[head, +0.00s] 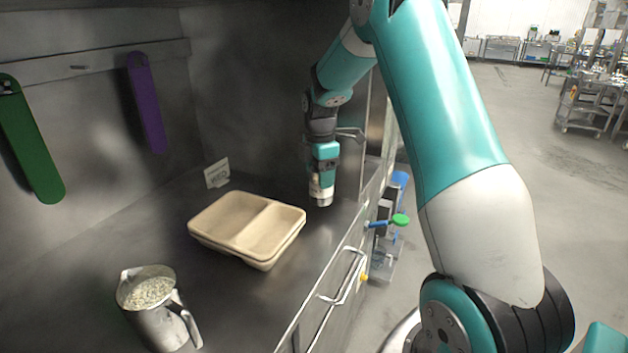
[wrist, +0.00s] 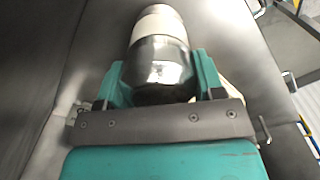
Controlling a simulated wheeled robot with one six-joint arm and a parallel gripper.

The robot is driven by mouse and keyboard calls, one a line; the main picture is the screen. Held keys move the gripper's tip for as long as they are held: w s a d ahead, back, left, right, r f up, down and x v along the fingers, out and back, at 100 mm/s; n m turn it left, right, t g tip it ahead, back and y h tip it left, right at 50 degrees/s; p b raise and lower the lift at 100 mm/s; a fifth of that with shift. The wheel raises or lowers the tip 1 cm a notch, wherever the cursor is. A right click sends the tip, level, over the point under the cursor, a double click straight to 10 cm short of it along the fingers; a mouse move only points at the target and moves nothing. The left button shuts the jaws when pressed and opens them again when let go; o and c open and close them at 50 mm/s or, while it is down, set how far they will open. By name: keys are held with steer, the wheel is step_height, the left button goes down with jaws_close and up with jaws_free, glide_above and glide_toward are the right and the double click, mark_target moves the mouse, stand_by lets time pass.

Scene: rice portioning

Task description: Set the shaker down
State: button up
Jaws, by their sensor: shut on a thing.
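The shaker (head: 322,190) is a small cylinder with a pale band and a metal part. It is upright or nearly so, low over the steel counter at the back right, to the right of the tray. I cannot tell whether its base touches the counter. My gripper (head: 326,172) is shut around the shaker from above. In the wrist view the shaker (wrist: 161,60) sits between the two teal fingers of my gripper (wrist: 162,82).
A beige two-compartment tray (head: 222,245) stands on the counter (head: 215,310) left of the shaker. A metal jug of rice (head: 163,322) is at front left. A small white card (head: 217,173) stands behind the tray. The counter's front edge is close to the shaker's right.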

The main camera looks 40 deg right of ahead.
mark_target(314, 185)
steer(key=shift+w+a, duration=0.15)
steer(key=shift+w, duration=0.25)
steer(key=shift+w+a+f+p, duration=0.15)
steer(key=shift+f+p, duration=0.15)
steer(key=shift+f, duration=0.6)
steer(key=shift+w+f+p, duration=0.15)
steer(key=shift+f+p, duration=0.15)
steer(key=shift+f, duration=0.6)
steer(key=shift+f, duration=0.15)
steer(key=o, duration=0.9)
steer(key=shift+o, duration=0.2)
step_height(314, 185, up, 12)
steer(key=shift+r+b, duration=0.2)
steer(key=shift+b, duration=0.35)
